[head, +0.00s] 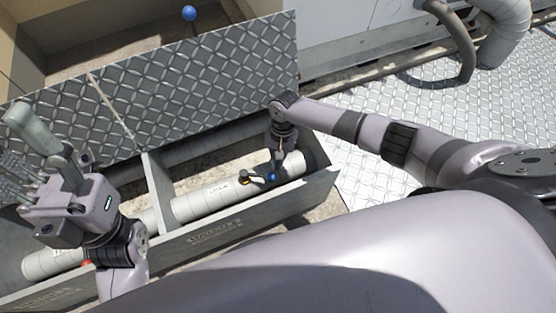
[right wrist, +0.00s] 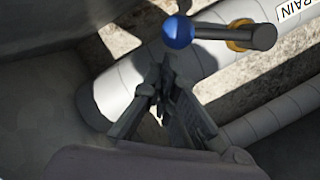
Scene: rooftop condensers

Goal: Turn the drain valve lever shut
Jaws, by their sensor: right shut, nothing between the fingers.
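The drain valve lever is a short dark bar (right wrist: 215,33) with a blue ball knob (right wrist: 178,31) and a yellow collar. In the head view its blue knob (head: 272,177) shows over the white pipe (head: 213,199) in the open trench. The lever lies roughly along the pipe. In the right wrist view, part of a DRAIN label (right wrist: 297,9) shows. My right gripper (right wrist: 165,88) is shut and empty, beside the blue knob and apart from it in that view. My left gripper (head: 14,145) is raised at the far left, fingers spread and empty, away from the lever.
A tread-plate cover (head: 190,85) stands tilted up along the trench's far side. The trench's grey near wall (head: 235,222) and a divider (head: 158,185) bound the pipe. Another blue ball (head: 189,13) shows behind the cover. A red part (head: 87,263) sits at the left pipe. Tread-plate floor (head: 375,105) lies at right.

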